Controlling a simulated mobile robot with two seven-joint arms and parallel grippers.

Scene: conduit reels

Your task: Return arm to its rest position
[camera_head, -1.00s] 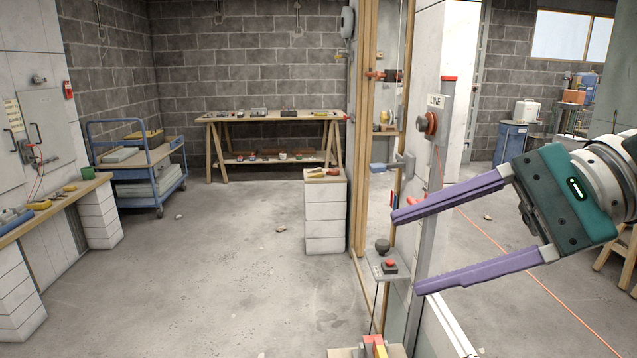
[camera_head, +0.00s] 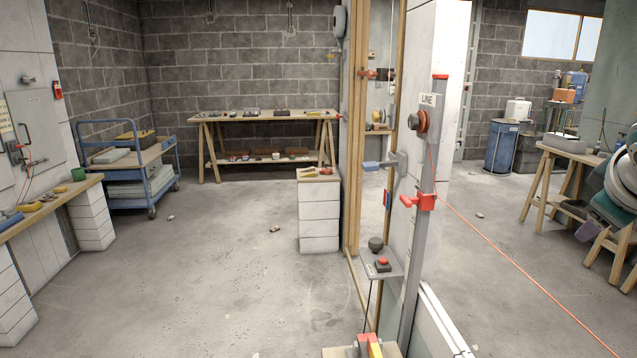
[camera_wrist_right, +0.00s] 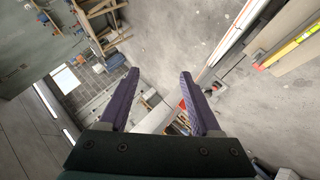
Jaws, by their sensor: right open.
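My right gripper (camera_wrist_right: 159,73) shows in its wrist view with two purple fingers spread apart and nothing between them. In the head view only part of my right arm and gripper (camera_head: 606,214) shows at the right edge, pulled well clear of the grey post. The post (camera_head: 421,240) stands upright right of centre with a "LINE" label (camera_head: 428,100), a red-and-grey reel (camera_head: 421,122) and a red lever or clamp (camera_head: 418,201). An orange line (camera_head: 505,264) runs from the reel down to the lower right. My left gripper is out of view.
A wooden trestle table (camera_head: 560,150) stands behind my right arm. A small shelf with a red button (camera_head: 382,265) sits left of the post. A blue cart (camera_head: 130,165) and a workbench (camera_head: 265,116) are farther back. The floor at centre left is mostly clear.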

